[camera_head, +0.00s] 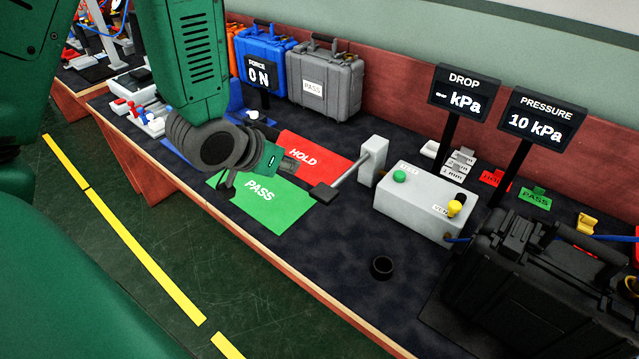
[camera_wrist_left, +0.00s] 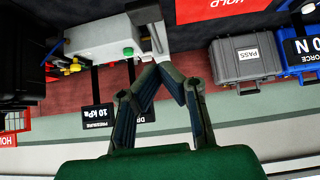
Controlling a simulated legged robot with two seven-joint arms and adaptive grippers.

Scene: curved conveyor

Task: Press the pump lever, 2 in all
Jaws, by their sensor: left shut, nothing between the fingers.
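The pump lever (camera_head: 347,174) is a pale rod sloping from a grey upright block (camera_head: 373,161) down to a dark flat pad (camera_head: 323,193) at its left end. My left gripper (camera_head: 288,166) is shut and empty, just left of the lever pad. It looks apart from the pad, though its height above the mats is hard to judge. In the left wrist view the closed fingertips (camera_wrist_left: 166,72) meet at a point. The pump box (camera_head: 415,210) has a green button and a yellow knob. My right gripper is not in view.
The pressure display (camera_head: 536,118) reads 10 kPa; the drop display (camera_head: 464,91) shows dashes; the force display (camera_head: 260,73) reads 0 N. A green PASS mat (camera_head: 290,216) and red HOLD mat (camera_head: 320,152) lie near the lever. A black case (camera_head: 530,275) stands at right.

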